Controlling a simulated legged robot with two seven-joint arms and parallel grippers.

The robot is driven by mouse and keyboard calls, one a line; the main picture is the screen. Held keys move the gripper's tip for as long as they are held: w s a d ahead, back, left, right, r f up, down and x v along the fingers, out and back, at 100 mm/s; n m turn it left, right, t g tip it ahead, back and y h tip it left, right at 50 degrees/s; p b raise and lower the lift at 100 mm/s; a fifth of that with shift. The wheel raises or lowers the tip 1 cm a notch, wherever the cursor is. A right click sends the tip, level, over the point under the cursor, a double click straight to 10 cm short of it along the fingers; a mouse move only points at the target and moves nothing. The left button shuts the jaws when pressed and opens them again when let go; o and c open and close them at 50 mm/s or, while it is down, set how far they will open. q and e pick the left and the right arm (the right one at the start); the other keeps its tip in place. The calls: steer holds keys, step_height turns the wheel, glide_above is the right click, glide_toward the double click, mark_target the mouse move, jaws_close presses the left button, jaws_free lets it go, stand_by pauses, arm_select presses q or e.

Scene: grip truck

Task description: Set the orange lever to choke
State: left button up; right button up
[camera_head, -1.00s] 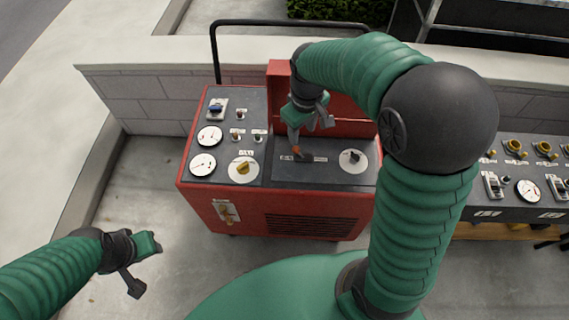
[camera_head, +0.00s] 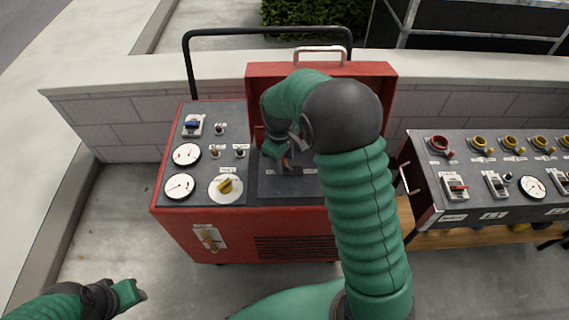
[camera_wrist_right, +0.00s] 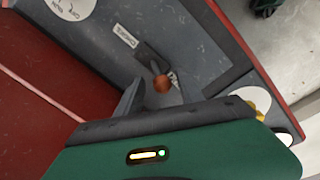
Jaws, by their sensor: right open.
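The orange lever (camera_head: 285,162) is on the dark panel of the red machine (camera_head: 225,235). In the right wrist view its round orange knob (camera_wrist_right: 162,84) shows at the end of a dark arm. A label reading "CHOKE" (camera_wrist_right: 125,36) lies beside that arm; a second label by the knob is partly covered. My right gripper (camera_wrist_right: 156,92) is open, its fingers on either side of the knob with visible gaps. In the head view the right gripper (camera_head: 284,153) partly hides the lever.
A yellow knob (camera_head: 226,186), gauges and small switches sit left of the lever. The raised red lid (camera_head: 370,85) stands behind it. A second control panel (camera_head: 440,205) with several yellow valves is at right. Open pavement lies at front left.

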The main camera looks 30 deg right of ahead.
steer(key=shift+w+a+f, duration=0.1)
steer(key=shift+a+f, duration=0.35)
steer(key=shift+a, duration=0.15)
steer(key=shift+d+f, duration=0.1)
steer(key=shift+d, duration=0.45)
steer(key=shift+c, duration=0.8)
steer(key=shift+d, duration=0.15)
steer(key=shift+c, duration=3.6)
steer(key=shift+a, duration=0.3)
jaws_close()
arm_select(q)
steer(key=shift+a+f, duration=0.25)
steer(key=shift+a, duration=0.15)
arm_select(e)
steer(key=shift+w, duration=0.1)
arm_select(q)
steer(key=shift+d, duration=0.1)
arm_select(e)
steer(key=shift+d, duration=0.1)
